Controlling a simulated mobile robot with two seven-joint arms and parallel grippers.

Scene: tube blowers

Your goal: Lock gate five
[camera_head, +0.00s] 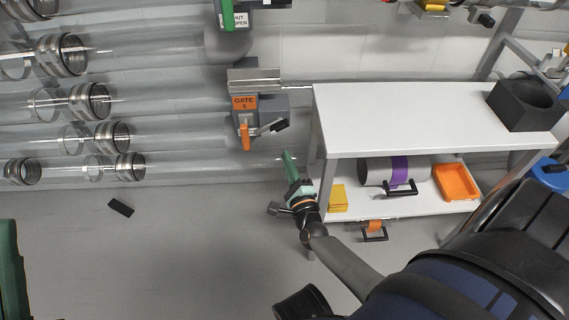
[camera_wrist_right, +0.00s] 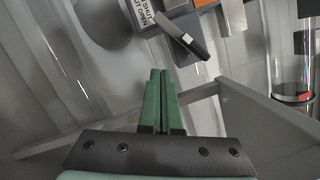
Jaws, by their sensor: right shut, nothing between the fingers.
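Gate five is a grey unit with an orange "GATE 5" label (camera_head: 244,103) at the upper middle of the head view. An orange handle (camera_head: 245,136) hangs from it, and a black-tipped lever (camera_head: 273,127) sticks out to the right. In the right wrist view a dark lever (camera_wrist_right: 181,36) shows on the grey housing, just beyond the fingertips. My right gripper (camera_head: 287,155) is shut and empty, its green fingers pointing up, below gate five and apart from it. The closed fingers also show in the right wrist view (camera_wrist_right: 160,75).
A white shelf unit (camera_head: 420,105) stands right of gate five, close to my right gripper. Its lower shelf holds an orange tray (camera_head: 456,182) and yellow pieces (camera_head: 338,198). Clear tubes (camera_head: 180,105) run along the left wall. A black block (camera_head: 121,207) lies on open floor.

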